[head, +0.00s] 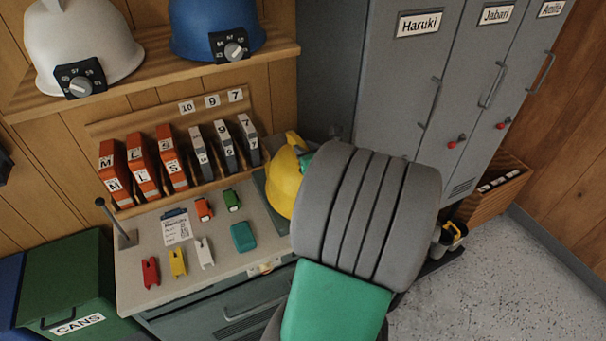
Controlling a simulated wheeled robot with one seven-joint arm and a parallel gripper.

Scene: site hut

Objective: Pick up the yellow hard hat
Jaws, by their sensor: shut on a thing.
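The yellow hard hat (283,184) is at the right end of the worktop, partly hidden behind my grey and green arm. A yellow part of it sticks up at its top. Only a small green piece of my gripper (306,160) shows, right against the hat's upper right side. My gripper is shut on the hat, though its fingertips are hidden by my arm. I cannot tell whether the hat touches the dark mat (268,203) under it.
The worktop (220,265) holds red, yellow, white and green clips, a teal box (243,237) and a paper. Orange and grey packs stand behind. A white helmet (85,45) and blue helmet (215,28) sit on the shelf above.

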